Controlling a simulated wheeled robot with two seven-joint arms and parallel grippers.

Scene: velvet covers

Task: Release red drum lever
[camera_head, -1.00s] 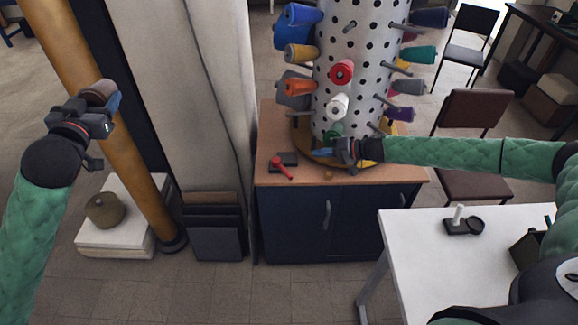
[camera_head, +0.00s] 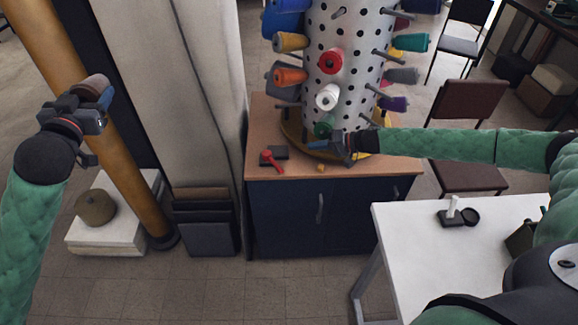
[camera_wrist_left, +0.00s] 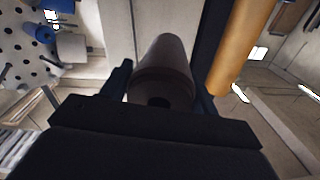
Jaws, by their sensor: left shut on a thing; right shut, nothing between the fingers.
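The red lever (camera_head: 270,157) rises from a small dark base on the wooden cabinet top, left of the white perforated drum (camera_head: 340,70) with its coloured spools. My right gripper (camera_head: 322,143) is shut and empty at the drum's foot, to the right of the lever and apart from it. My left gripper (camera_head: 98,92) is far to the left, in front of the ochre column, shut on a brown spool (camera_head: 93,84). The spool also shows in the left wrist view (camera_wrist_left: 163,75), between the fingers.
A pale pillar (camera_head: 205,80) stands between my left gripper and the drum. A white table (camera_head: 410,255) with small items is at front right. Chairs stand behind.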

